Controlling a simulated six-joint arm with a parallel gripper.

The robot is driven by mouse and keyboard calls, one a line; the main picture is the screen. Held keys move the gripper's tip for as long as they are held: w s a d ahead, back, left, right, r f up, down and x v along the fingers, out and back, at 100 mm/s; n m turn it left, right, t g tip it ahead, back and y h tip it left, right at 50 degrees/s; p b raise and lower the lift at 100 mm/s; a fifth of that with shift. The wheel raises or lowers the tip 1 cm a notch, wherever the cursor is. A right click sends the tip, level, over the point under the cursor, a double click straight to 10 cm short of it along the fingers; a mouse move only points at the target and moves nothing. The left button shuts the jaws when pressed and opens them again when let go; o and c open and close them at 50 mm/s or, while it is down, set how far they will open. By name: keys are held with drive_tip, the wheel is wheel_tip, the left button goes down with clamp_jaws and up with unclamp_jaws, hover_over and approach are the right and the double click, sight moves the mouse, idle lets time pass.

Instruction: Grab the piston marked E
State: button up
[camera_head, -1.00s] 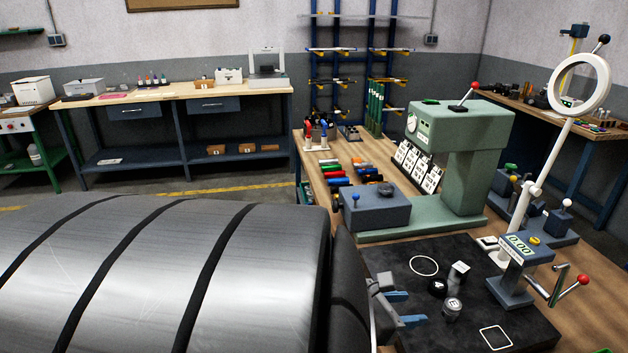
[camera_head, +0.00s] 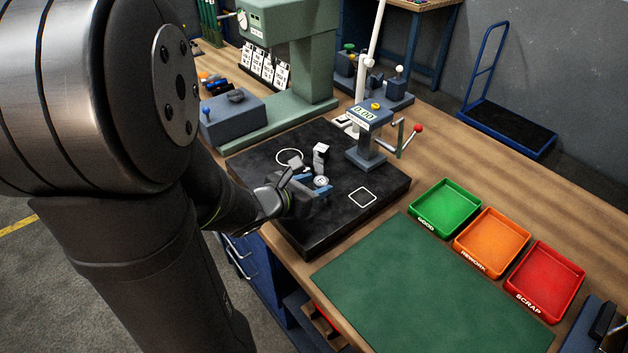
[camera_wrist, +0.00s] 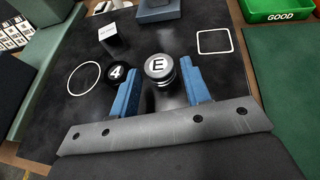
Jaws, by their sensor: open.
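The piston marked E (camera_wrist: 160,69) is a silver cylinder with a white-topped letter E, standing upright on the black plate (camera_wrist: 215,75). It also shows in the head view (camera_head: 321,182), partly hidden by my gripper. My gripper (camera_wrist: 159,82) is open, with blue fingers on the left and right; the E piston stands at the fingertips, nearer the right finger. In the head view my gripper (camera_head: 312,184) is low over the plate. A black round piece marked 4 (camera_wrist: 116,73) stands just left of the E piston, close to the left fingertip.
A dark block with a pale top (camera_wrist: 110,38) stands behind the 4 piece. A white circle (camera_wrist: 83,79) and a white square (camera_wrist: 214,41) are drawn on the plate. A grey gauge (camera_head: 368,135) stands at its back. Green (camera_head: 446,207), orange (camera_head: 491,243) and red (camera_head: 543,281) trays lie right.

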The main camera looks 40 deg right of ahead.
sight(319, 182)
drive_tip(key=shift+x, duration=2.5)
drive_tip(key=shift+r, duration=0.1)
drive_tip(key=c, duration=0.8)
